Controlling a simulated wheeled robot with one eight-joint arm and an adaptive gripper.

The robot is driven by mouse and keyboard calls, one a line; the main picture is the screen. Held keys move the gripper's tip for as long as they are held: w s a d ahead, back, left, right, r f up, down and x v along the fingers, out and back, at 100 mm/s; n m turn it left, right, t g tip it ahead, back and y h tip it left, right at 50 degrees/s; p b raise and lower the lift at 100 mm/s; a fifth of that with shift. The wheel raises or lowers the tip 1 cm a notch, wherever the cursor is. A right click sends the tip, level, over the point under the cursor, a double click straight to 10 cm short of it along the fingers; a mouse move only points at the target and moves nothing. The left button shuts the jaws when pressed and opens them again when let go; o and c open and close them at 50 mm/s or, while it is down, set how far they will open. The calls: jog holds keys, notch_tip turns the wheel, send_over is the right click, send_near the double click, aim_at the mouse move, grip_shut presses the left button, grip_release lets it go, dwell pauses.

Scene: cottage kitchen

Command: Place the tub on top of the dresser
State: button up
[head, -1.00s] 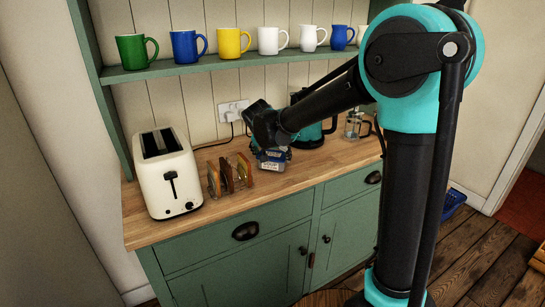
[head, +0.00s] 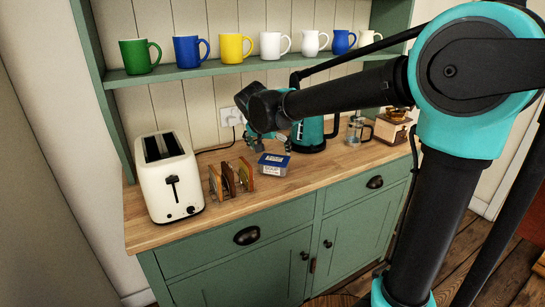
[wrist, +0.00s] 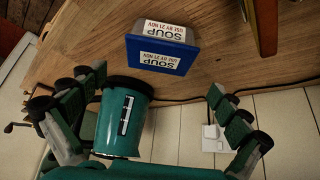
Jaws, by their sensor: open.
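The tub (head: 273,165), with a blue lid and white labels reading SOUP, rests upright on the wooden worktop of the green dresser (head: 215,215). In the wrist view the tub (wrist: 163,52) lies beyond my fingertips, clear of both fingers. My gripper (head: 272,146) is open and empty, just behind and above the tub. In the wrist view my gripper (wrist: 155,85) shows its fingers spread wide.
A toast rack (head: 231,180) stands close left of the tub, and a cream toaster (head: 168,178) farther left. A teal kettle (head: 308,133) stands behind right, with a glass press (head: 355,130) and grinder (head: 393,126) beyond. Mugs line the shelf (head: 210,70) above.

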jog(key=s+d+f+n+g, duration=0.1)
jog(key=s+d+f, duration=0.3)
jog(key=d, duration=0.4)
jog(key=s+d+f+g, duration=0.1)
jog(key=s+d+f, duration=0.3)
jog(key=d, duration=0.5)
jog(key=s+d+f+n, duration=0.1)
jog(key=s+d+f, duration=0.4)
jog(key=s, duration=0.2)
jog(key=s+d+f+y, duration=0.1)
jog(key=s+d+f, duration=0.4)
jog(key=s, duration=0.3)
jog(key=shift+f+n+y, duration=0.3)
jog(key=shift+f+n, duration=0.1)
jog(key=shift+f, duration=0.35)
jog(key=shift+d, duration=0.1)
